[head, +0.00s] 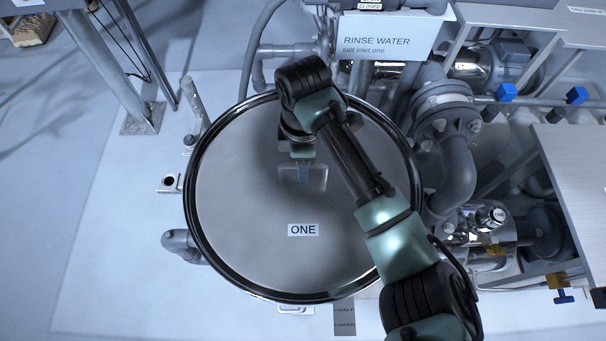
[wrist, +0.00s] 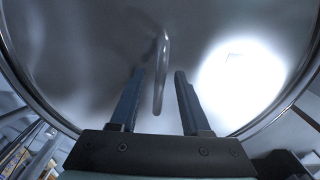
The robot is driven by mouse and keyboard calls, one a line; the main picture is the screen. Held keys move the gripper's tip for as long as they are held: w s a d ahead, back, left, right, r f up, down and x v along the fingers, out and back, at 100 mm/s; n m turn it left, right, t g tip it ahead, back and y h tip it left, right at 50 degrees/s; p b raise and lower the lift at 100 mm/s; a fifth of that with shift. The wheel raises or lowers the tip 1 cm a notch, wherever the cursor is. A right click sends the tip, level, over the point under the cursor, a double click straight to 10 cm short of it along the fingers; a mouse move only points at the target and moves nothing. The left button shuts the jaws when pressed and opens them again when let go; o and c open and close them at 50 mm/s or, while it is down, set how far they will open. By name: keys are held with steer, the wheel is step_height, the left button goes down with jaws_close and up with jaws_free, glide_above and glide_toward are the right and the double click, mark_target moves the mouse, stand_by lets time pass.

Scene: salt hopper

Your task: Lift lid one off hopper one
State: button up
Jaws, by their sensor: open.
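Lid one (head: 250,200) is a large round grey metal disc with a dark shiny rim and a label reading ONE; it lies on hopper one, whose body it mostly hides. In the wrist view the lid (wrist: 70,60) fills most of the picture. Its handle (wrist: 162,60) is a thin upright metal loop, seen nearly edge-on. My gripper (wrist: 159,74) is open, with one blue-grey finger on each side of the handle and a gap showing on both sides. In the head view my gripper (head: 303,177) is over the lid, above the label, and largely hides the handle.
Pipes, valves and a flanged elbow (head: 455,150) crowd the right side close to the lid's edge. A RINSE WATER sign (head: 388,38) stands behind. A bare post (head: 196,105) rises at the left. The pale floor (head: 110,230) at the left is mostly clear.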

jaws_close()
stand_by(1.4)
